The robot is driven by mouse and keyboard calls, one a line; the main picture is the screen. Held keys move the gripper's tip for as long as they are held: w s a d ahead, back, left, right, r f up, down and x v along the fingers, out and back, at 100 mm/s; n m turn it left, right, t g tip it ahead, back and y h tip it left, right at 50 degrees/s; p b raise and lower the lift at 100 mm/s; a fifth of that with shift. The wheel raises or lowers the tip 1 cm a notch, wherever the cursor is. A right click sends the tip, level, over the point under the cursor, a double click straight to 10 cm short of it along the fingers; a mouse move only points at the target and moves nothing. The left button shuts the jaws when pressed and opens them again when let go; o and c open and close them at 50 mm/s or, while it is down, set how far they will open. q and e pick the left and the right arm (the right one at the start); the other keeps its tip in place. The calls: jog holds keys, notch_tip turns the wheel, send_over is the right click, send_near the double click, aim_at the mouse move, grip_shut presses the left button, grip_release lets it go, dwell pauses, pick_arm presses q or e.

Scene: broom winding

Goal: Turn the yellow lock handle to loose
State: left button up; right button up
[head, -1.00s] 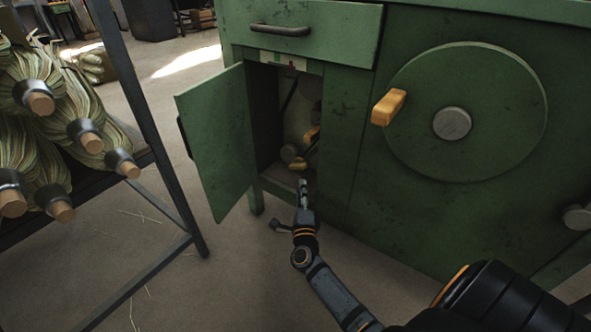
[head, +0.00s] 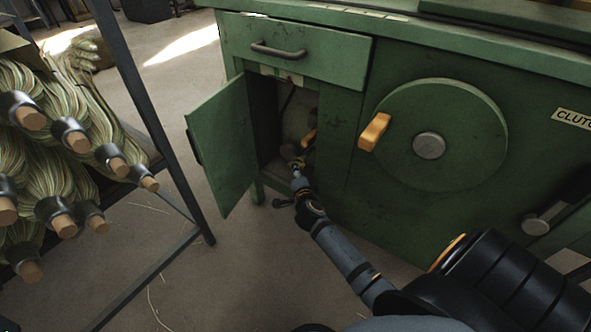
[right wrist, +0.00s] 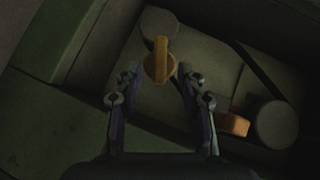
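The yellow lock handle (right wrist: 160,62) stands out from the inside of the open cabinet, beside a grey round part. In the right wrist view it lies ahead of and between the two fingertips of my right gripper (right wrist: 157,84), which is open and empty. In the head view my right gripper (head: 298,178) reaches into the lower part of the cabinet opening, close to the handle, which is small and partly hidden there. My left gripper is not in view.
The green cabinet door (head: 222,145) hangs open left of the opening. An orange crank grip (head: 374,131) sticks out from a large disc (head: 442,118) on the right. A second orange piece (right wrist: 235,124) sits inside the cabinet. A rack of brooms (head: 70,140) stands at left.

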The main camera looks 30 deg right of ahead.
jog(key=b+x, duration=0.2)
jog(key=x, duration=0.2)
jog(key=shift+w+d+f, duration=0.15)
jog(key=shift+w+f, duration=0.1)
jog(key=shift+w, duration=0.05)
jog(key=shift+w+d, duration=0.15)
jog(key=shift+w, duration=0.2)
jog(key=shift+r, duration=0.1)
jog(key=shift+c, duration=0.4)
